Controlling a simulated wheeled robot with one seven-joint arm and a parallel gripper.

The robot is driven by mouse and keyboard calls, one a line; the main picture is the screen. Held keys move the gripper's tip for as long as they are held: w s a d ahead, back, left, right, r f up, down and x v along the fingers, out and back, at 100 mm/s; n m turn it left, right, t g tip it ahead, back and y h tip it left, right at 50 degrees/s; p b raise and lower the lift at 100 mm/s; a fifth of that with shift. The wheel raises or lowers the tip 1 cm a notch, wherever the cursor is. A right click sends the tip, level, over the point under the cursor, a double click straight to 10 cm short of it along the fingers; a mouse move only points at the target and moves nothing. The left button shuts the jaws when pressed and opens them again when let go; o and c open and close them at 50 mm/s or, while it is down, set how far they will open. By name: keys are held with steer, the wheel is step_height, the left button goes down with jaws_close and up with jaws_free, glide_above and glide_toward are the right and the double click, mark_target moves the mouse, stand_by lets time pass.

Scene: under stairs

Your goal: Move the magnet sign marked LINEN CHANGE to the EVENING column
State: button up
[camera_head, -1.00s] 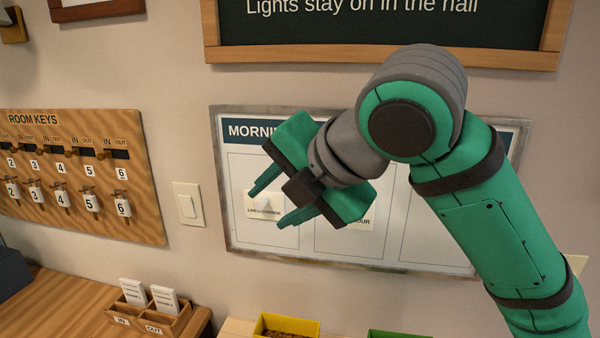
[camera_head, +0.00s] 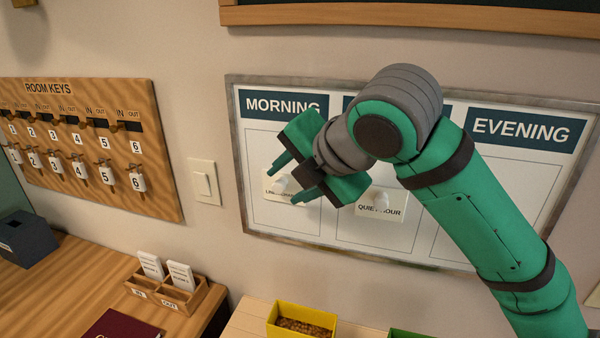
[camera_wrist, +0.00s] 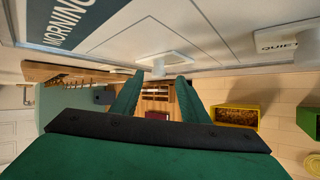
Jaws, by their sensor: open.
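The LINEN CHANGE sign (camera_head: 271,191) is a white plate with a pale round knob, in the MORNING column (camera_head: 260,145) of the board. Its lettering is partly hidden by a finger. It also shows in the wrist view (camera_wrist: 174,56), its knob near and roughly between my fingertips. My gripper (camera_head: 285,181) is open in front of the sign; I cannot tell whether it touches. Its fingers also show in the wrist view (camera_wrist: 160,77). The EVENING header (camera_head: 520,130) is at the right; my arm covers part of the column below.
The QUIET HOUR sign (camera_head: 381,211) hangs in the middle column, right of my gripper. A key rack (camera_head: 90,150) and a light switch (camera_head: 203,184) are to the left. A yellow bin (camera_head: 302,319) and a card holder (camera_head: 172,290) stand below.

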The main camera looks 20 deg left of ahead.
mark_target(282, 186)
steer(key=shift+x, duration=1.75)
steer(key=shift+r, duration=0.15)
jaws_close()
